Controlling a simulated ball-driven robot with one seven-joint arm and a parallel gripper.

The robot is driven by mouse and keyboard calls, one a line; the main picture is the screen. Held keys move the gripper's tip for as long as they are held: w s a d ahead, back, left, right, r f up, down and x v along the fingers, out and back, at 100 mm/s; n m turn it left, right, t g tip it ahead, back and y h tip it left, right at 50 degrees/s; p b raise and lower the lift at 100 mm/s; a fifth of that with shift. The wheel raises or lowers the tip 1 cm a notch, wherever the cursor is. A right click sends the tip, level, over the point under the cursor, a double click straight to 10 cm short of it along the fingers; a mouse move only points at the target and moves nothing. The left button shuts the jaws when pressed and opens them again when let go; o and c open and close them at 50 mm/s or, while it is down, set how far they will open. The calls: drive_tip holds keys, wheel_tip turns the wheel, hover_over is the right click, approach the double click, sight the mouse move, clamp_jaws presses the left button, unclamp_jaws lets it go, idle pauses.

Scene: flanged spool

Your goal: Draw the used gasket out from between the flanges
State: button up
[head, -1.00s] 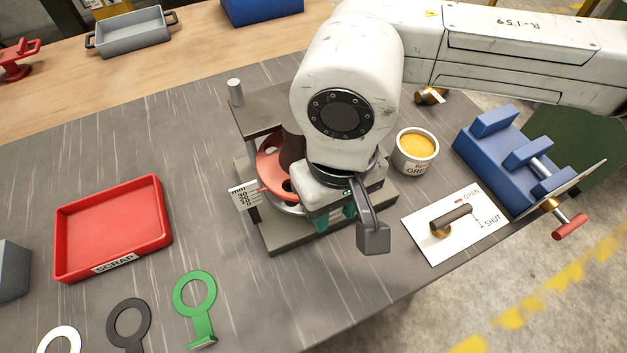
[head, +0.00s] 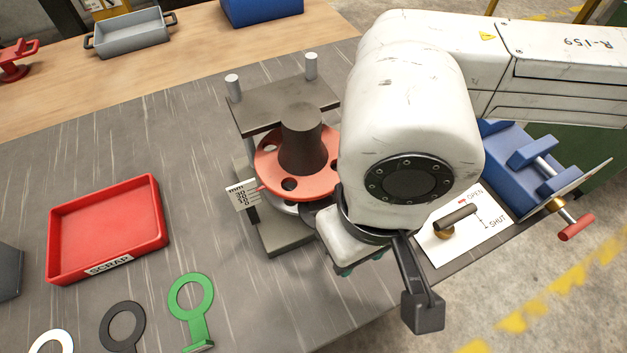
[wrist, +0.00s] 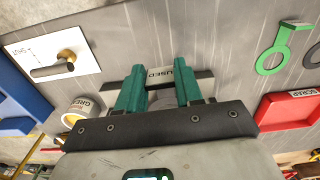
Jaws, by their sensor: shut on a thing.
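The flanged spool (head: 300,140) stands on its grey stand, with its red-orange upper flange (head: 318,185) over a pale lower flange (head: 283,207). My gripper (head: 345,270) is at the spool's front right, partly hidden by my wrist. A dark part of the gasket (head: 315,213) shows at the flange edge, beside my wrist. The rest is hidden, so I cannot tell how much still lies between the flanges.
A red SCRAP tray (head: 107,228) stands at the left. A green ring with a handle (head: 187,300), a dark ring (head: 122,325) and a white ring (head: 50,343) lie at the front. An OPEN/SHUT lever plate (head: 462,232) and blue vise (head: 545,165) are at the right.

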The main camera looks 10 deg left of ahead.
drive_tip(key=s+d+b, duration=0.1)
drive_tip(key=s+d, duration=0.2)
drive_tip(key=s, duration=0.2)
drive_tip(key=shift+s+d+b, duration=0.2)
drive_tip(key=shift+d+b, duration=0.15)
drive_tip(key=shift+b, duration=0.05)
drive_tip(key=shift+r, duration=0.15)
idle(0.4)
wheel_tip(320, 180, up, 6)
drive_tip(key=shift+f+p, duration=0.15)
drive_tip(key=shift+p, duration=1.1)
drive_tip(key=shift+s, duration=0.1)
